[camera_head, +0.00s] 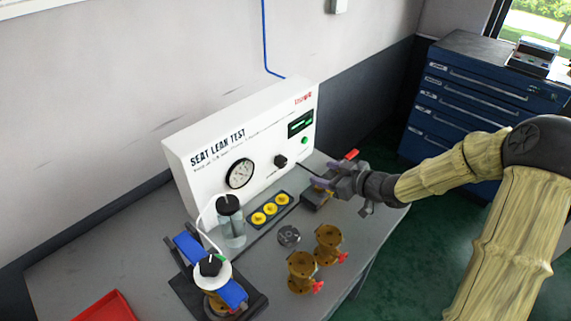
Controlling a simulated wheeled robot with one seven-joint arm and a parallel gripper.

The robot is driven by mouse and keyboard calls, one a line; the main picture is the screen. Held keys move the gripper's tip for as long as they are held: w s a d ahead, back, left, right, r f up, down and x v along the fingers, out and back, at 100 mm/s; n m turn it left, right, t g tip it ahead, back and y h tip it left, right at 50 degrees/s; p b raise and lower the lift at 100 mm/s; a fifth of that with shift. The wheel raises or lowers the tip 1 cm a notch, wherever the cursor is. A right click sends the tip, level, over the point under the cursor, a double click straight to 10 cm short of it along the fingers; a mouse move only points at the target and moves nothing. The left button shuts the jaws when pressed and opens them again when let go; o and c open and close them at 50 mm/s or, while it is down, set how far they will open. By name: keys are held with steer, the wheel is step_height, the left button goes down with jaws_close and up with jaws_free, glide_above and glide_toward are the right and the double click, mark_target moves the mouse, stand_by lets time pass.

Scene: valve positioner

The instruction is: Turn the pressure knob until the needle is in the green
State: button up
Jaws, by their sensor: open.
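The white seat leak test box (210,149) stands against the wall at the back of the table. Its round black-rimmed pressure gauge (240,173) is on the front face; the needle and any green band are too small to read. A dark knob (281,161) sits on the panel to the right of the gauge. My gripper (328,187) is open, to the right of the knob and lower, apart from it and close to a fixture with a red handle. I see nothing held between the fingers, though the view there is small.
A tray with yellow round parts (284,198) lies before the box. Brass valves (303,270) with red handles stand at the front. A clear jar (231,222) and a blue-clamped fixture (233,293) are left. A red tray (108,306) lies front left. A blue cabinet (478,100) stands behind.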

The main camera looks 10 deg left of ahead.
mark_target(284, 162)
steer(key=x, duration=1.7)
steer(key=shift+w+a+f+p, duration=0.1)
steer(key=shift+f+p, duration=0.1)
steer(key=shift+p, duration=0.1)
steer(key=shift+c, duration=0.5)
steer(key=c, duration=0.9)
steer(key=shift+r+p, duration=0.15)
steer(key=shift+p, duration=0.6)
